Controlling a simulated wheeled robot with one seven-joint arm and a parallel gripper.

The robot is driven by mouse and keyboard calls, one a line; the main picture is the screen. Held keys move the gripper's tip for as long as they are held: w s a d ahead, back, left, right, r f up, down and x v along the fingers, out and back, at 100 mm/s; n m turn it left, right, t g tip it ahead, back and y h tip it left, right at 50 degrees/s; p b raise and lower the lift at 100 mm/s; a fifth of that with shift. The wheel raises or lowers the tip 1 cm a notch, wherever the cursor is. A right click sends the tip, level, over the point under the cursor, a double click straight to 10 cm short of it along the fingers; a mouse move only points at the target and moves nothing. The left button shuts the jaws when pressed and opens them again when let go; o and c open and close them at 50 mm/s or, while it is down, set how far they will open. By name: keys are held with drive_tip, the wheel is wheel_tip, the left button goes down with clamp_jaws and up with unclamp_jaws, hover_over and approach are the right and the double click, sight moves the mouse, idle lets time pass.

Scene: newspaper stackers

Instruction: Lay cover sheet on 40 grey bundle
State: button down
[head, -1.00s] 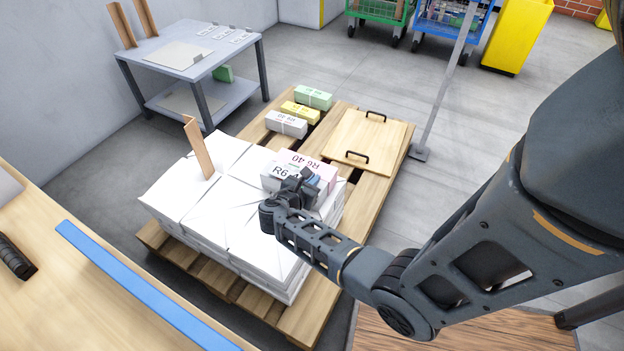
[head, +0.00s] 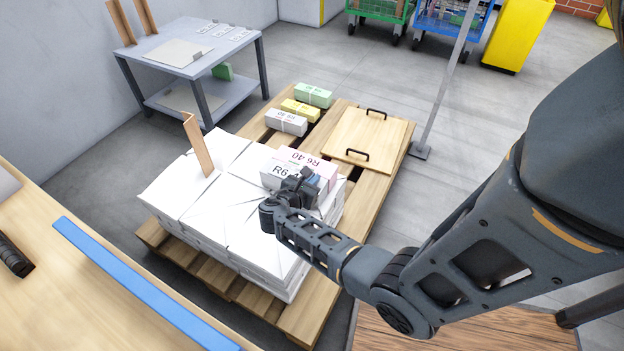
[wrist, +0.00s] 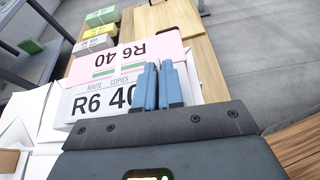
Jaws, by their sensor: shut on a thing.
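Yellow (head: 300,110) and green (head: 313,95) bundles lie beyond the grey one. A wooden board with black handles (head: 368,138) rests at the pallet's right. An upright wooden piece (head: 197,147) stands on the stack. A grey table (head: 190,50) is behind left.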

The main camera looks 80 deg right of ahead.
drive_tip(key=shift+f, duration=0.1)
drive_tip(key=c, duration=1.2)
unclamp_jaws()
drive_tip(key=shift+p+v, duration=0.9)
drive_tip(key=shift+v, duration=3)
